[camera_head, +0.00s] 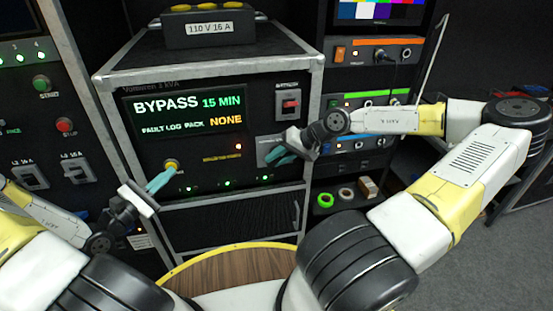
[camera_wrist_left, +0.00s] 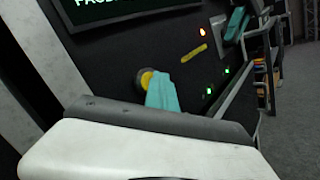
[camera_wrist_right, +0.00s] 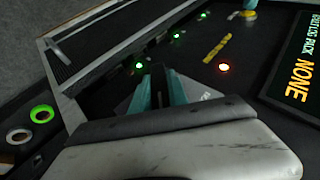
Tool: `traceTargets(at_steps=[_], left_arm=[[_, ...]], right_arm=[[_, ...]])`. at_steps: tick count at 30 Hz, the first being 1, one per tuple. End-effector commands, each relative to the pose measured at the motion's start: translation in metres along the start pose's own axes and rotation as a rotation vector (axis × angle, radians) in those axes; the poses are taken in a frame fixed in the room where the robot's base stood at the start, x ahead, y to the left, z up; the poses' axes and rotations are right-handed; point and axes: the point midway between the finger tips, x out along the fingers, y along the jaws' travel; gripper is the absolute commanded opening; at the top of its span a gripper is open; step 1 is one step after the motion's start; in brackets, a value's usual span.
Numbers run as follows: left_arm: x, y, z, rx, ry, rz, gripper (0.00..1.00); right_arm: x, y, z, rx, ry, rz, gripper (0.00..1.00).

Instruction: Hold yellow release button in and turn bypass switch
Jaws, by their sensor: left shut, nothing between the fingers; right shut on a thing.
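The yellow release button (camera_head: 171,163) is on the lower left of the unit's front panel; it also shows in the left wrist view (camera_wrist_left: 146,79). My left gripper (camera_head: 160,181) is shut and empty, its teal fingertips at the button and partly covering it. The bypass switch's black handle (camera_wrist_right: 158,86) stands between the teal fingers of my right gripper (camera_wrist_right: 160,88), which is shut on it at the panel's lower right. In the head view my right gripper (camera_head: 280,157) hides most of the switch. The handle's exact angle is hard to tell.
The unit's display (camera_head: 190,109) reads BYPASS 15 MIN and FAULT LOG PACK NONE. An amber lamp (camera_head: 238,146) and several green lamps are lit. A red rocker switch (camera_head: 291,102) is above my right gripper. Tape rolls (camera_head: 325,200) lie on a shelf to the right.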

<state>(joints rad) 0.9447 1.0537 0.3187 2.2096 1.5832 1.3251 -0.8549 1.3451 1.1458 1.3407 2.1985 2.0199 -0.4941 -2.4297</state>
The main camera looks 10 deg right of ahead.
Motion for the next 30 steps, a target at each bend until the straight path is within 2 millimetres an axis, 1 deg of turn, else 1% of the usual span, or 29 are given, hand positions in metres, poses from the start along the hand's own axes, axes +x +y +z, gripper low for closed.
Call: traceTargets(at_steps=[7, 23, 24, 27, 30], left_arm=[[-0.0003, 0.0004, -0.0007, 0.0, 0.002, 0.001, 0.0], [-0.0002, 0.0004, -0.0005, 0.001, 0.001, 0.001, 0.0], [-0.0001, 0.0005, -0.0004, 0.001, 0.001, 0.001, 0.0], [-0.0001, 0.0004, -0.0003, 0.001, 0.001, 0.001, 0.0], [0.0001, 0.0004, -0.0001, 0.0, 0.0, 0.001, 0.0]], right_arm=[[-0.0023, -0.001, -0.0035, 0.025, 0.009, -0.061, 0.0], [-0.0034, -0.0004, -0.0057, 0.031, 0.015, -0.075, 0.0], [-0.0034, -0.0003, -0.0058, 0.031, 0.015, -0.075, 0.24], [-0.0032, -0.0001, -0.0057, 0.031, 0.015, -0.074, 0.42], [-0.0028, 0.0, -0.0048, 0.031, 0.013, -0.073, 0.42]])
